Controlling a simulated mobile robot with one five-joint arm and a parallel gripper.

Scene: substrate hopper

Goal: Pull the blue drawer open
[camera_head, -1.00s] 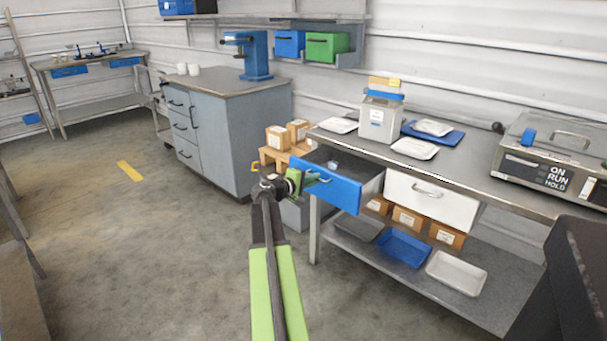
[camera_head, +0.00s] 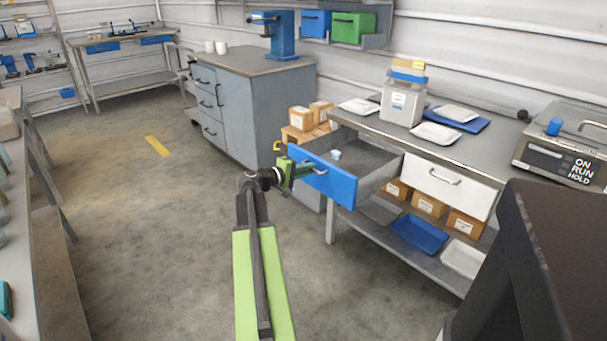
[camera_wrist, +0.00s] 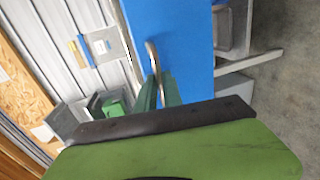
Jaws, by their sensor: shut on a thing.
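The blue drawer (camera_head: 322,177) under the bench top stands pulled out, and its grey inside shows from above. A small pale object (camera_head: 336,154) lies in it. My gripper (camera_head: 308,168) is at the drawer's front, shut on the metal handle (camera_head: 318,169). In the wrist view the blue drawer front (camera_wrist: 185,45) fills the middle, and the curved handle (camera_wrist: 153,60) runs between the green fingers of my gripper (camera_wrist: 158,92).
A white drawer (camera_head: 445,185) beside it is closed. The bench top (camera_head: 465,150) holds trays, a grey container and a machine (camera_head: 565,150). A grey cabinet (camera_head: 255,110) stands behind. The floor (camera_head: 150,220) to the left is clear.

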